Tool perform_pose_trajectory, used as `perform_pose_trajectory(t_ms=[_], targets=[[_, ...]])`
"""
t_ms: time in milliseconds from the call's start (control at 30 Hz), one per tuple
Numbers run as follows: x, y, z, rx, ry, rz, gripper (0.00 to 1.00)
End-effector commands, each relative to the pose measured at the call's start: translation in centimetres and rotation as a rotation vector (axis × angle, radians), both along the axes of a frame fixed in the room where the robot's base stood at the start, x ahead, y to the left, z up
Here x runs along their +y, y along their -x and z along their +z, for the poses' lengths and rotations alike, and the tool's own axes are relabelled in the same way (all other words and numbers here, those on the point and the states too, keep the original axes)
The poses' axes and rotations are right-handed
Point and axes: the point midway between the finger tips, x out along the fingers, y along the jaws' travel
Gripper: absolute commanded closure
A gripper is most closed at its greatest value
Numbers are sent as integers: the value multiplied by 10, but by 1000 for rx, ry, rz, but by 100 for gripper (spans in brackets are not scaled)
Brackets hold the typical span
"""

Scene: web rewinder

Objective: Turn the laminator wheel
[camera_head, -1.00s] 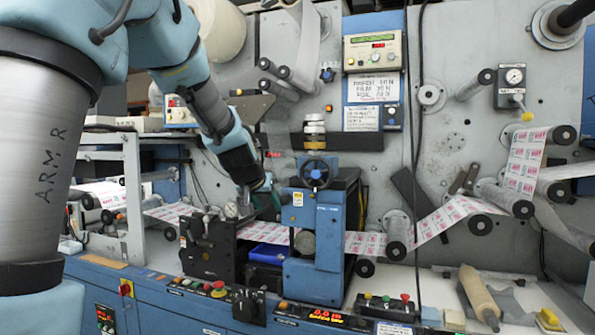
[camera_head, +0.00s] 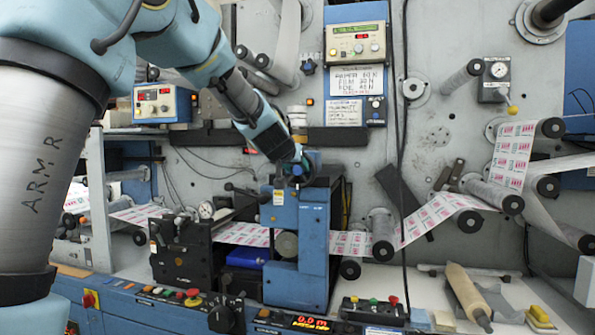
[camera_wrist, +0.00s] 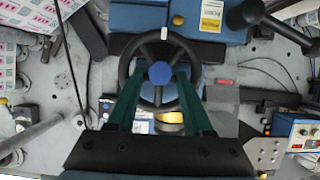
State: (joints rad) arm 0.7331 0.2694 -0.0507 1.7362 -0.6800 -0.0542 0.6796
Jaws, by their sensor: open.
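The laminator wheel is a black spoked handwheel with a blue hub, seen in the wrist view (camera_wrist: 160,72) at upper middle. In the head view my gripper (camera_head: 295,172) is at the top of the blue laminator unit (camera_head: 297,240) and hides most of the wheel. In the wrist view my gripper (camera_wrist: 160,75) shows two green fingers, apart, reaching over the wheel on either side of its hub. Whether the fingers touch the wheel cannot be told. Nothing is held between them.
A printed label web (camera_head: 350,243) runs through the unit to rollers at the right. A black block (camera_head: 183,250) stands left of the unit. A control panel with buttons (camera_head: 190,297) runs along the front. A black cable (camera_head: 403,150) hangs to the right.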

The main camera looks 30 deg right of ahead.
Motion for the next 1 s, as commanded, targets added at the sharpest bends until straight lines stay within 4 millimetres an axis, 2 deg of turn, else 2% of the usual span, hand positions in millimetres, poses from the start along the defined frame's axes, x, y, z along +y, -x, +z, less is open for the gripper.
perform_pose_trajectory(t_ms=[400,833,867,1000], targets=[[-1,1,-3,0,0,1,49],[-1,1,-3,0,0,1,97],[-1,1,-3,0,0,1,100],[-1,1,-3,0,0,0,100]])
